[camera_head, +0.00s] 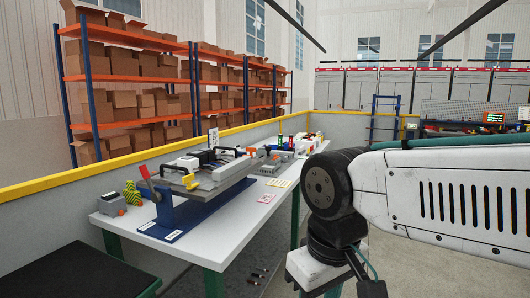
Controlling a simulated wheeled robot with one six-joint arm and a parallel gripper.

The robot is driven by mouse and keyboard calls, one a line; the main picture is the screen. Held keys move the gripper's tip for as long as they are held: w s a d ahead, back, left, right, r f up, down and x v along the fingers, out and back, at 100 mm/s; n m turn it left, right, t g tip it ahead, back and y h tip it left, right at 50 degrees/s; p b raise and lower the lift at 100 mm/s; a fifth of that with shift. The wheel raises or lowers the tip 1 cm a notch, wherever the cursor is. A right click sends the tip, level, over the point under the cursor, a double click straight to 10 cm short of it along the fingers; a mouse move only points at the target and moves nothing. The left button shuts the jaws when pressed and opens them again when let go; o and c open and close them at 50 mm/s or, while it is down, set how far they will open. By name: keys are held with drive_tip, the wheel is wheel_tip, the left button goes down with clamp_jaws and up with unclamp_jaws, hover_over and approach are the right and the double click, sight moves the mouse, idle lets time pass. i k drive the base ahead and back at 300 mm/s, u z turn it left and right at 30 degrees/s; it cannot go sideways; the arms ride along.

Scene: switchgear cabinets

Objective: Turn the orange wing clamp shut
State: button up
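A clamping fixture with a grey top plate on a blue stand (185,215) is on the white workbench (228,228), left of centre. Another small orange part (251,149) shows at the far end. Either could be the orange wing clamp; both are too small to tell whether they are turned open or shut. My arm fills the right side, well apart from the fixture. The fingertips of my gripper cannot be made out in this view.
A red-handled lever (147,179), a grey box (112,204) and a yellow-green part (132,193) stand left of the fixture. Small devices stand farther along the bench. A yellow-topped wall (80,180) runs behind it.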

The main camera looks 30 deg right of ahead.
sight(252, 150)
drive_tip(key=z, duration=0.95)
drive_tip(key=i, duration=1.9)
drive_tip(key=u, duration=0.65)
